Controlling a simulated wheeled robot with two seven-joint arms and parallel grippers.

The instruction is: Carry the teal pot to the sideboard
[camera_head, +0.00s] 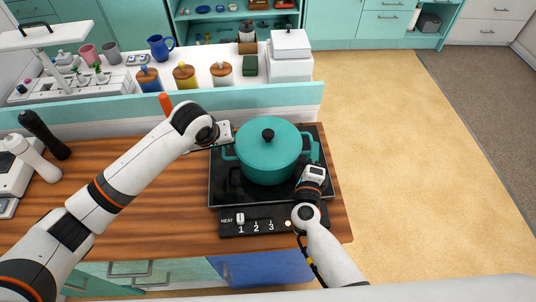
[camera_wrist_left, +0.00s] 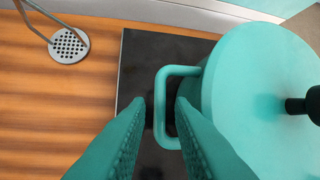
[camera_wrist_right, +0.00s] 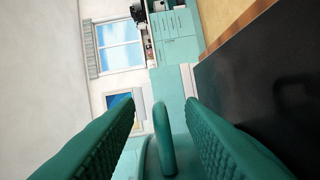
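The teal pot (camera_head: 268,155) with its lid and black knob (camera_head: 268,135) stands on the black cooktop (camera_head: 228,190). My left gripper (camera_head: 230,146) is at the pot's left handle. In the left wrist view its fingers (camera_wrist_left: 161,102) are apart on either side of the handle bar (camera_wrist_left: 160,85), with gaps showing. My right gripper (camera_head: 313,168) is at the pot's right side. In the right wrist view its fingers (camera_wrist_right: 160,100) are spread wide, with the right handle (camera_wrist_right: 165,140) between them, clear of both. Part of that handle is hidden in the head view.
A white shelf with canisters (camera_head: 184,77) and a white box (camera_head: 290,55) runs behind the counter. A dark bottle (camera_head: 44,134) and a white appliance (camera_head: 15,175) stand at the left. The heat control strip (camera_head: 258,224) lies in front. Open floor (camera_head: 420,150) extends right.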

